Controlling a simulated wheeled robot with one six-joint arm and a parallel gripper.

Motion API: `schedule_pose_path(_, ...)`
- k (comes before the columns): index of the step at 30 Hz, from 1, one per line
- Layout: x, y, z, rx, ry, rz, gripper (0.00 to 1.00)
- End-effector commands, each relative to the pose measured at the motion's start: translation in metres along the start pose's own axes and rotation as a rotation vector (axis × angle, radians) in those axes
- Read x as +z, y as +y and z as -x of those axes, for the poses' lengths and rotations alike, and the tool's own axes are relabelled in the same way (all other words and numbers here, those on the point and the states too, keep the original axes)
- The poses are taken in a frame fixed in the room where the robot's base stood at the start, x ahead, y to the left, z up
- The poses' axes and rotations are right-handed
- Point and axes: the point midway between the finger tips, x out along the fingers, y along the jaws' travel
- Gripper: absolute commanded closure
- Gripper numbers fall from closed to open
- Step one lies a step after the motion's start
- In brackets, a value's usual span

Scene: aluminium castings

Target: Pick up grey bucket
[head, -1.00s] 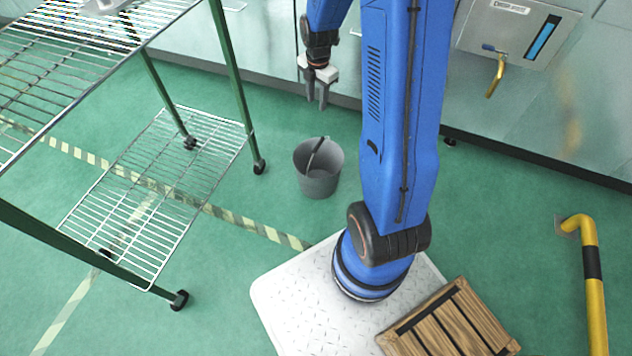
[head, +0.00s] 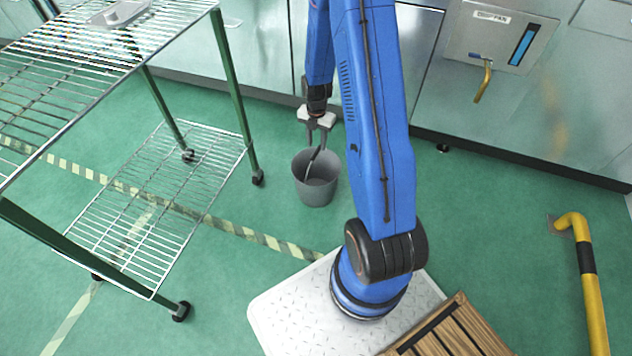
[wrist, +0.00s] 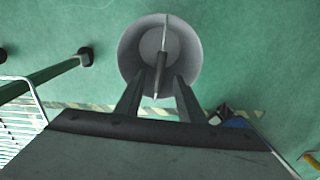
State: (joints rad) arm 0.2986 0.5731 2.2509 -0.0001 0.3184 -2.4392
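The grey bucket (head: 316,188) stands upright on the green floor, between the wire rack and my arm's base. In the wrist view the bucket (wrist: 130,55) is seen from above, with its thin handle and dark grip (wrist: 160,72) across the opening. My gripper (head: 316,141) is above the bucket's far rim, pointing down. In the wrist view its two fingers (wrist: 157,88) are apart, one on each side of the handle grip in the picture. The gripper is open, and no contact with the handle can be made out.
A wheeled wire rack (head: 165,185) with green posts stands to the left. Steel cabinets (head: 250,45) line the back. A yellow pipe (head: 590,290) rises at the right. A wooden crate (head: 455,335) sits at the front. Floor around the bucket is clear.

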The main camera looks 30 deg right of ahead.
Motion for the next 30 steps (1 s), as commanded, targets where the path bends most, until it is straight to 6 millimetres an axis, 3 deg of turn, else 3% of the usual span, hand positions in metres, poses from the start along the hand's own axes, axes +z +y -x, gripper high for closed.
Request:
schedule_pose_path(9, 0.000, 0.000, -0.042, 0.000, 0.000, 0.000, 0.65)
schedule_pose_path(20, -0.001, 0.000, -0.058, 0.000, 0.000, 0.000, 0.65)
schedule_pose_path(30, -0.003, 0.000, -0.096, 0.000, 0.001, -0.001, 0.65)
